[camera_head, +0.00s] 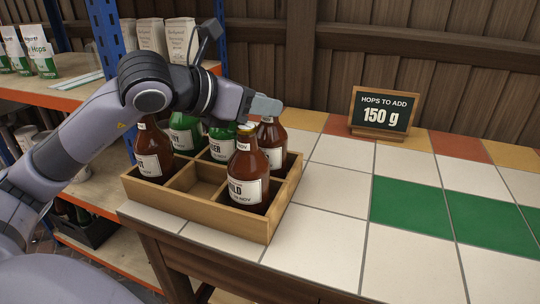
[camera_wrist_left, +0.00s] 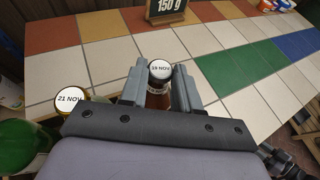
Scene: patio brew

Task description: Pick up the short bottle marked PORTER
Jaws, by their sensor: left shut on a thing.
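My left gripper (camera_head: 262,106) is shut on the neck of a brown bottle (camera_head: 271,140) at the back right of the wooden crate (camera_head: 195,215). The bottle's white cap (camera_wrist_left: 160,70) reads about 18 NOV between the fingers in the left wrist view. Its label is mostly hidden, so I cannot read PORTER on it. It is upright and appears still within the crate. A brown bottle (camera_head: 248,180) with a label ending in ILD stands in front of it.
Another brown bottle (camera_head: 152,150) and two green bottles, one (camera_head: 221,143) beside the held bottle, stand in the crate. A front middle compartment is empty. A sign (camera_head: 382,112) reads 150 g at the back. Shelves stand left.

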